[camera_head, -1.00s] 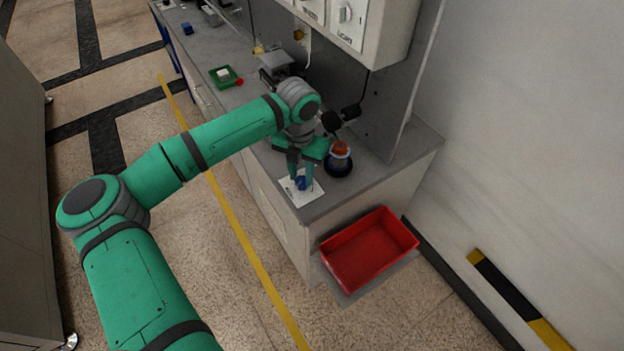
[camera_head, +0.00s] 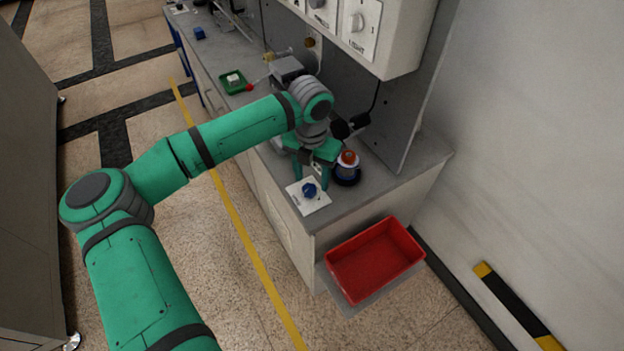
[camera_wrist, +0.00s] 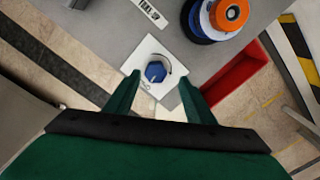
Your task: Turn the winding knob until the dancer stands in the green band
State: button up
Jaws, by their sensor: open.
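A blue knob (camera_head: 310,190) stands on a white square plate (camera_head: 320,202) at the near corner of the bench. In the wrist view the knob (camera_wrist: 155,71) lies ahead of my gripper (camera_wrist: 159,82), with the fingers spread to either side in the picture. My gripper (camera_head: 311,179) is open and empty. In the head view its fingers are behind the knob and clear of it. I cannot make out the dancer or a green band in either view.
An orange-topped spool (camera_head: 347,160) stands close right of my gripper. A red bin (camera_head: 374,262) sits at the bench end. A grey upright panel and switch box (camera_head: 358,28) rise behind. A green tray (camera_head: 232,85) is farther along the bench.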

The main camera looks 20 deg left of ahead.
notch_tip(320, 180, up, 10)
dwell(1.3)
dwell(0.5)
notch_tip(320, 180, up, 10)
jog(key=r, duration=0.1)
send_over(312, 189)
jog(key=shift+f, duration=0.25)
dwell(0.3)
